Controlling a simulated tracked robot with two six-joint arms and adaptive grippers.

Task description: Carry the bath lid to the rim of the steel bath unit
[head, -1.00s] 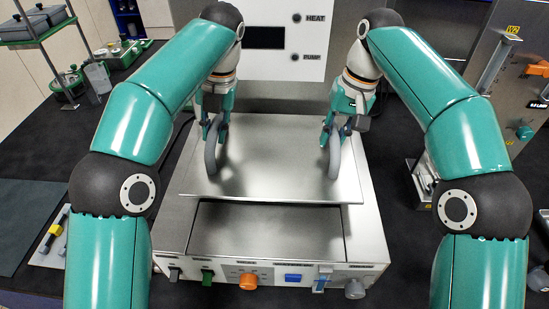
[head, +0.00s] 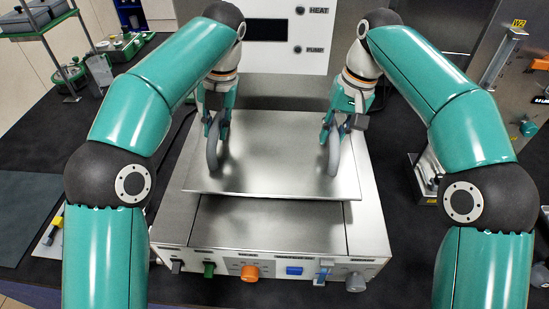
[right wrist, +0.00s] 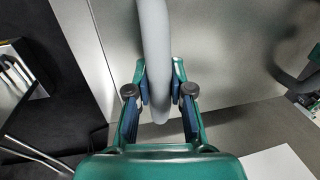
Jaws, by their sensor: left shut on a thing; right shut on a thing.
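The bath lid (head: 270,165) is a flat steel plate with two grey arched handles. It lies roughly level above the back part of the steel bath unit (head: 285,228), and the unit's front top shows in front of it. I cannot tell whether the lid touches the unit. My left gripper (head: 215,117) is shut on the left handle (head: 212,150). My right gripper (head: 340,122) is shut on the right handle (head: 334,155). In the right wrist view, the right handle (right wrist: 154,45) runs between the fingers of my right gripper (right wrist: 160,88).
A panel with HEAT and PUMP buttons (head: 299,30) stands behind. Switches and an orange knob (head: 249,273) line the unit's front. A green-framed rack (head: 60,30) stands at the back left. A steel apparatus (head: 500,75) stands at the right.

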